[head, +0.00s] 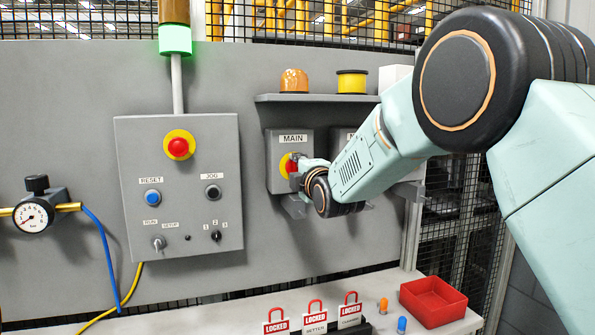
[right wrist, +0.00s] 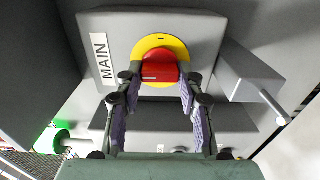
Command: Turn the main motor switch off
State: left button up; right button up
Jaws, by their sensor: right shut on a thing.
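The main motor switch is a grey box (head: 283,185) labelled MAIN, with a yellow disc and a red knob (head: 291,165), on the grey panel. In the right wrist view, the red knob (right wrist: 155,62) sits on the yellow disc (right wrist: 160,42) beside the MAIN label (right wrist: 103,60), which appears turned sideways. My right gripper (head: 298,166) is at the knob, shut on it. The right wrist view shows one finger on each side of the knob (right wrist: 158,82). My wrist partly hides the knob in the head view. My left gripper is not in view.
A second grey box stands right of MAIN, mostly behind my right arm. A shelf (head: 310,98) with an orange and a yellow item is above. A control box (head: 185,240) is left. LOCKED tags (head: 314,318) and a red tray (head: 433,300) are on the bench below.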

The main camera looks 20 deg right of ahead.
jog(key=o, duration=1.2)
jog(key=shift+a, duration=0.1)
jog(key=shift+c, duration=0.2)
jog(key=shift+s, duration=0.15)
jog(key=s, duration=1.1)
jog(key=shift+s+d, duration=0.25)
jog(key=shift+s, duration=0.15)
